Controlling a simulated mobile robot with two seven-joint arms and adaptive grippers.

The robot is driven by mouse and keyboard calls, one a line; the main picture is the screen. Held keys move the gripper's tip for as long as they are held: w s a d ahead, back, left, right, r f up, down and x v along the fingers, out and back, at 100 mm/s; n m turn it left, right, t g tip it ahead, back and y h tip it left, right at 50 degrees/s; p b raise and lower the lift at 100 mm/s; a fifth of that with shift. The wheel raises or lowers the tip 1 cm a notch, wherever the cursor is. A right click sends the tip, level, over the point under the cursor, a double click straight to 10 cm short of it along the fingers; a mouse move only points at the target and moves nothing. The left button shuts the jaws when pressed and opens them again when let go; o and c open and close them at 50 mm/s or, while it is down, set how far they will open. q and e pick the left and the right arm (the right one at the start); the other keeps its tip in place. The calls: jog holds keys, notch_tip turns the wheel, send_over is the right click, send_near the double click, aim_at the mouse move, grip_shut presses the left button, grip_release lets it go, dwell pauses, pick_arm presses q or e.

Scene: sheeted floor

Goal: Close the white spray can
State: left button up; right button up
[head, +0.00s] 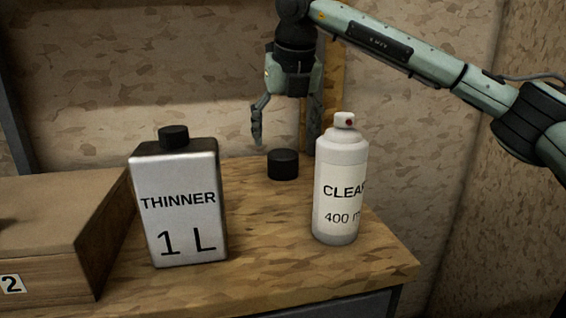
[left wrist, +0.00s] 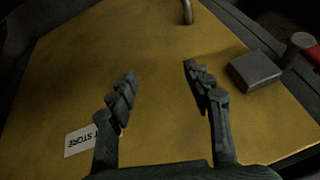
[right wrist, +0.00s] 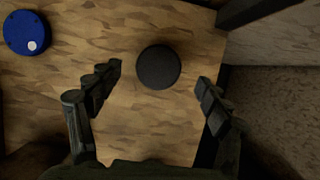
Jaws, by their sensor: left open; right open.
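The white spray can (head: 340,185), labelled CLEAR 400 ml with the last letters turned away, stands upright at the right of the wooden bench top. Its nozzle (head: 344,121) with a red dot is uncovered. A black round cap (head: 283,164) sits on the bench behind and left of the can. My right gripper (head: 285,140) points down, open, over the cap. In the right wrist view the cap (right wrist: 158,67) shows between and just beyond the open fingertips, apart from both. My left gripper (left wrist: 160,72) is open and empty, outside the head view.
A THINNER 1 L can (head: 178,200) with a black lid stands front left. A wooden box (head: 60,215) is at far left. A blue disc (right wrist: 27,33) shows in the right wrist view. Below my left gripper are a STORE label (left wrist: 88,139) and a grey block (left wrist: 255,69).

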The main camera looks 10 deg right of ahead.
aim_at(283, 153)
jog(key=x, duration=0.5)
jog(key=shift+s+f, duration=0.1)
jog(key=shift+f, duration=0.1)
jog(key=c, duration=0.9)
